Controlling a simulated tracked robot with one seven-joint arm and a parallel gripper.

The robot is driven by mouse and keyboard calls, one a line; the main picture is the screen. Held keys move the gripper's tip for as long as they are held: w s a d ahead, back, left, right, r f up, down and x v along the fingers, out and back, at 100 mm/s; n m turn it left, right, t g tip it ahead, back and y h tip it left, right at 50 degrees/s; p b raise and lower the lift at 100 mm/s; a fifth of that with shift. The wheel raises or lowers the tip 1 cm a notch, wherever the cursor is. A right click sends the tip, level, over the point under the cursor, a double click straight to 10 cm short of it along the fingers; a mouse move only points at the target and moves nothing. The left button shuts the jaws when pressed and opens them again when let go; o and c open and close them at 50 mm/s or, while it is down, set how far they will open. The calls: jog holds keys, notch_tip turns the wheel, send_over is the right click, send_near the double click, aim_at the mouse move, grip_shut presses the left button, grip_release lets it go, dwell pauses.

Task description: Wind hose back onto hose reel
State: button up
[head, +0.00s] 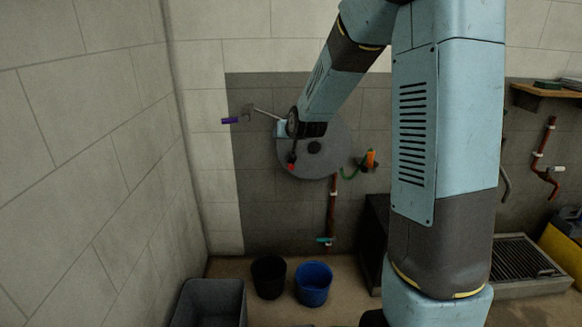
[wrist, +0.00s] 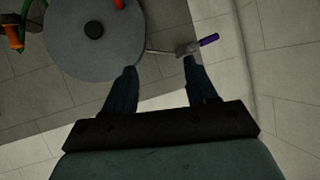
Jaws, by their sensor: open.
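The hose reel (head: 325,160) is a grey disc with a dark hub on the back wall; in the wrist view its disc (wrist: 85,58) fills the upper left. A purple grip (head: 230,121) joins a thin metal arm left of the reel; it also shows in the wrist view (wrist: 209,39), just past the tip of one finger. A green hose (head: 349,174) with an orange nozzle (head: 371,159) hangs right of the reel. A red piece (head: 291,166) shows on the disc's lower left. My gripper (wrist: 160,66) is open and empty, its fingers pointing toward the wall.
A blue bucket (head: 313,287), a black bucket (head: 268,278) and a grey bin (head: 211,302) stand on the floor below. A brown pipe (head: 332,207) runs down under the reel. The left wall (head: 85,150) is close beside the purple grip. A floor grate (head: 515,262) lies at right.

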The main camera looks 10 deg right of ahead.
jog(key=w+d+f+m+t, duration=0.2)
jog(key=w+f+m+t, duration=0.1)
jog(key=w+f, duration=0.85)
jog(key=w+d+f+m+t+h, duration=0.25)
jog(key=f+m+h, duration=0.2)
jog(key=f, duration=1.05)
jog(key=x, duration=0.8)
jog(key=d+x, duration=0.1)
jog(key=x, duration=0.4)
jog(key=shift+d+r, duration=0.1)
grip_shut()
